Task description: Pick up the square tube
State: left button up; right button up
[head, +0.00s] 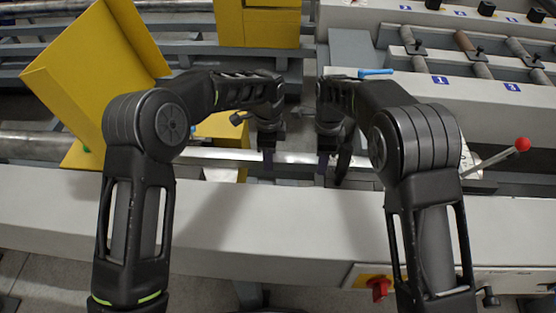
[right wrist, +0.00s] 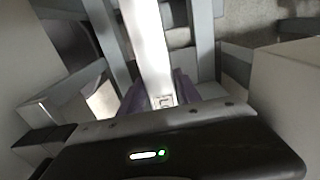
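The square tube (head: 225,155) is a bright silvery bar lying left to right across the dark gap behind the front rail in the head view. In the right wrist view it (right wrist: 150,45) runs up from between the purple-padded fingers of my right gripper (right wrist: 158,92). In the head view that gripper (head: 333,168) points down over the tube's right part, with a gap between its fingers. My left gripper (head: 268,165) points down at the tube further left; its fingers overlap in view, so their opening is hidden. Any contact with the tube is unclear.
A pale front rail (head: 280,215) spans the near side. Yellow panels (head: 90,75) stand at the left and a yellow box (head: 257,22) behind. A lever with a red knob (head: 522,144) sticks up at the right. A red switch (head: 378,287) is on the front face.

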pick_arm(q)
grip_shut()
pick_arm(e)
grip_shut()
pick_arm(q)
jog(key=shift+r, duration=0.1)
dwell(0.6)
